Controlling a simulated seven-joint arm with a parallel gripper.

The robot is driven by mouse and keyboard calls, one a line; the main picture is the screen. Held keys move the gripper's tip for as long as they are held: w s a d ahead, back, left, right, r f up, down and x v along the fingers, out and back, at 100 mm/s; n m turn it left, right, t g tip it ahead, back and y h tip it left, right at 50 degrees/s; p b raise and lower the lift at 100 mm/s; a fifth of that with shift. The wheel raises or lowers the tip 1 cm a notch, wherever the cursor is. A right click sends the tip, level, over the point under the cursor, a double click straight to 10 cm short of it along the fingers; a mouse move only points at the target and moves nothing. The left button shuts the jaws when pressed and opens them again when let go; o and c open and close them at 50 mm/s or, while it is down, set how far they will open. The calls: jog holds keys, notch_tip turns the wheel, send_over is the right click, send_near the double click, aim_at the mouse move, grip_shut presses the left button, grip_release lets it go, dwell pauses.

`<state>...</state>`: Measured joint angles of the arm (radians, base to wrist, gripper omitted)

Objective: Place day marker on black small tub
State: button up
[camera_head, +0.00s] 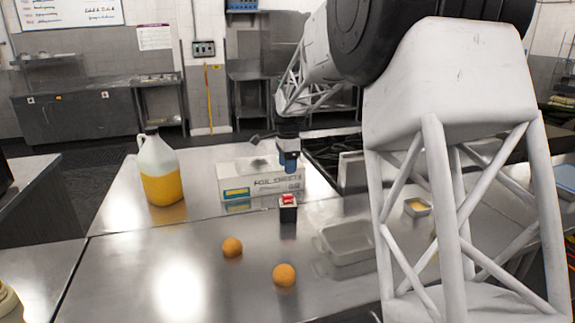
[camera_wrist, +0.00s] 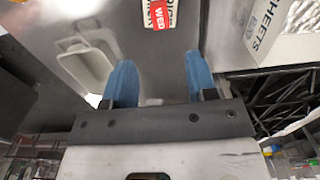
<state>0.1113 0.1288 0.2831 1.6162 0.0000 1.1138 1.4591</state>
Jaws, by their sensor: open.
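The day marker (camera_head: 288,200) is a small item with a red and white face and a dark lower part, on the steel table near the middle. In the wrist view its label (camera_wrist: 158,14) reads "WED" on red and is cut off by the top edge. My gripper (camera_head: 290,172) has blue fingers pointing down, above and slightly behind the marker. In the wrist view the gripper (camera_wrist: 160,62) is open and empty, with the label ahead of the gap between its fingers. I cannot make out a separate black small tub.
A foil sheets box (camera_head: 240,172) stands behind the marker, with a yellow-filled jug (camera_head: 160,178) to its left. Two oranges (camera_head: 232,247) lie in front. A shallow grey tray (camera_head: 345,255) is at right, and a small container (camera_head: 417,206) shows behind my arm.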

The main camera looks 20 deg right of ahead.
dwell(0.3)
jog(key=s+a+r+n, duration=0.2)
jog(key=s+n, duration=0.1)
jog(key=s, duration=0.6)
jog(key=s+a+r+n+t, duration=0.1)
jog(key=s+a+r+n, duration=0.15)
jog(key=s, duration=0.55)
jog(key=s+a+r+n, duration=0.1)
jog(key=s+r+n, duration=0.15)
jog(key=s, duration=0.65)
jog(key=s+a+f+n, duration=0.1)
jog(key=s+f+n, duration=0.1)
jog(key=s, duration=0.6)
jog(key=s+a+f+n+t, duration=0.1)
jog(key=s+n, duration=0.3)
jog(key=s, duration=0.4)
jog(key=s+a+f+n, duration=0.1)
jog(key=s+f+n, duration=0.2)
jog(key=s, duration=0.5)
jog(key=shift+s+f+n+t, duration=0.3)
jog(key=shift+f+n, duration=0.1)
jog(key=shift+f, duration=0.15)
